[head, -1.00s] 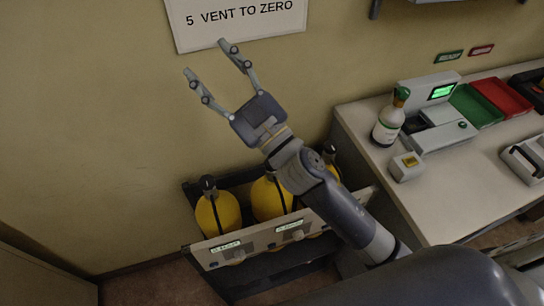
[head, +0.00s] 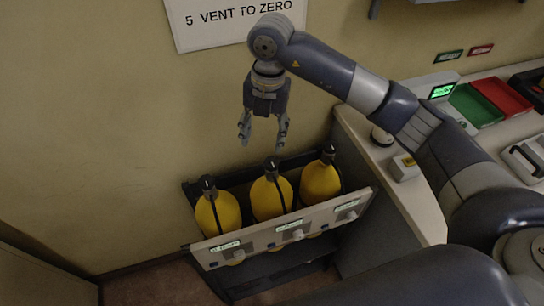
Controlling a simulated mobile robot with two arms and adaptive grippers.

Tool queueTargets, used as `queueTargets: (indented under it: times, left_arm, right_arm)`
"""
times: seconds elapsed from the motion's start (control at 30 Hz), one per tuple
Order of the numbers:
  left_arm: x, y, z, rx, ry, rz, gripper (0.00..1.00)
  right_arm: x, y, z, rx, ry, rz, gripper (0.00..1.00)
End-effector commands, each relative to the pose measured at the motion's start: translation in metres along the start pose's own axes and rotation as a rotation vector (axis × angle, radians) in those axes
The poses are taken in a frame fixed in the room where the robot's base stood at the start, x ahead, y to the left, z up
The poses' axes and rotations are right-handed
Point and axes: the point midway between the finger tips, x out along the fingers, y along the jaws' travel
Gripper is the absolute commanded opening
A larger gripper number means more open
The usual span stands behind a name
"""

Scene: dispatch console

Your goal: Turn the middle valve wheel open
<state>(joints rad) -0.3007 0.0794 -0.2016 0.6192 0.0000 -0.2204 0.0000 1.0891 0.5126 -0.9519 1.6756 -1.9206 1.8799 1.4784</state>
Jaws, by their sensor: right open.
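Three yellow cylinders stand in a dark rack (head: 225,284). The middle cylinder (head: 267,202) has a black valve top (head: 271,168), taken as the middle valve wheel; its details are too small to tell. My right gripper (head: 262,143) is open and points down, with its fingertips just above the middle valve top in the picture. I see no contact, and the exact gap cannot be told. The left cylinder (head: 222,215) and right cylinder (head: 320,182) have similar black tops. My left gripper is not in view.
The rack's front panel (head: 262,238) carries green-and-white labels and small grey fittings. The wall with a sign (head: 240,17) is behind. Floor is free at the left.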

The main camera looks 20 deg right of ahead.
Motion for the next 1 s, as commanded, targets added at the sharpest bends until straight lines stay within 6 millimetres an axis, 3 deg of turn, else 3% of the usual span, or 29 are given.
queueTargets:
  times: [0.2,0.7,1.0]
  left_arm:
    - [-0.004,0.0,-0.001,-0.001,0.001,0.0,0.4]
    - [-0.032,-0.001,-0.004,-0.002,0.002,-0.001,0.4]
    - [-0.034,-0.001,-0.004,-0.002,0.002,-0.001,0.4]
  right_arm:
    - [0.0,-0.019,0.016,0.053,-0.049,-0.079,0.54]
    - [0.084,-0.024,0.018,0.051,-0.045,-0.076,0.54]
    - [0.1,-0.025,0.02,0.048,-0.047,-0.074,0.54]
